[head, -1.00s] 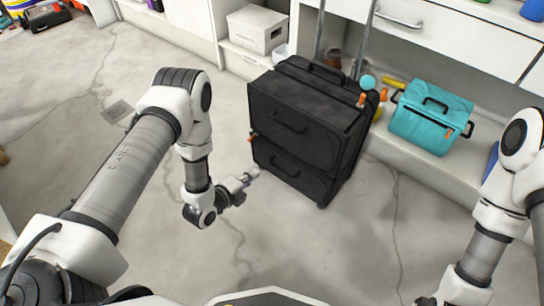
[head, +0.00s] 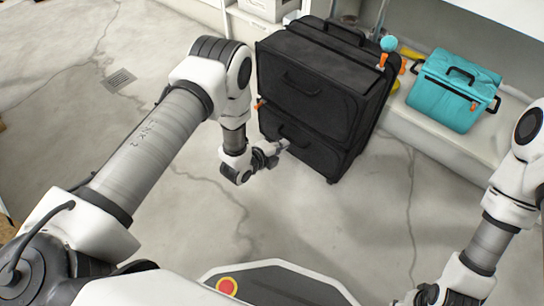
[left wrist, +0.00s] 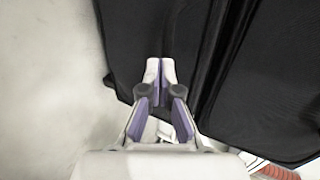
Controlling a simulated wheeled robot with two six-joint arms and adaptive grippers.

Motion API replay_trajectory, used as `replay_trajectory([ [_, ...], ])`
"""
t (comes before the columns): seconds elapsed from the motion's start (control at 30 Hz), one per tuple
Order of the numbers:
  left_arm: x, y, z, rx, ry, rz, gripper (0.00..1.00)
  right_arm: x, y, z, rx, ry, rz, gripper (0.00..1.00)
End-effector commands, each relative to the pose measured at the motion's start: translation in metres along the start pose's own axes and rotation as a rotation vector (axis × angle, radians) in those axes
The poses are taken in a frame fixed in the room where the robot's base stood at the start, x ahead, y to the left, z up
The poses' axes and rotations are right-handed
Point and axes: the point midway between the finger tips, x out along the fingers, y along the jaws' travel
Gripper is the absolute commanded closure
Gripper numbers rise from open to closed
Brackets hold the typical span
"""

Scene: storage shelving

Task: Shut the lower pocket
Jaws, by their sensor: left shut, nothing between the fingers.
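A black suitcase (head: 345,62) stands upright on the floor, with an upper pocket (head: 300,92) and a lower pocket (head: 318,158) on its front. An orange pull (head: 260,104) shows at its left edge, near the line between the pockets. My left gripper (head: 284,147) is shut and empty, its tips in front of the left part of the lower pocket. In the left wrist view the closed fingers (left wrist: 160,72) overlap black fabric (left wrist: 165,30); I cannot tell whether they touch. How far the lower pocket is open is unclear. My right gripper's fingers are out of view.
A teal bag (head: 452,92) sits on the low shelf (head: 425,135) to the right. A teal ball (head: 389,43) and another orange pull (head: 383,60) show at the suitcase's upper right. The floor (head: 190,190) left of and before the suitcase is clear.

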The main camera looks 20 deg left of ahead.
Motion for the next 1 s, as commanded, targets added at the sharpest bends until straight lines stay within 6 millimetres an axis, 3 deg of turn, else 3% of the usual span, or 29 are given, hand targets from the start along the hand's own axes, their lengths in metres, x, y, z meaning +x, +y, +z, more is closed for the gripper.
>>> replay_trajectory([
  [0.4, 0.006, -0.004, 0.0, 0.001, 0.0, 0.0, 1.0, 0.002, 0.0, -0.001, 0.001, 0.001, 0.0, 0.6],
  [0.63, 0.021, -0.015, 0.0, 0.0, 0.0, -0.002, 1.0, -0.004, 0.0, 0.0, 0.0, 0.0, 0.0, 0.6],
  [1.0, 0.022, -0.019, 0.001, 0.002, -0.001, -0.008, 1.0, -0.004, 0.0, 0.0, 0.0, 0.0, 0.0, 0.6],
])
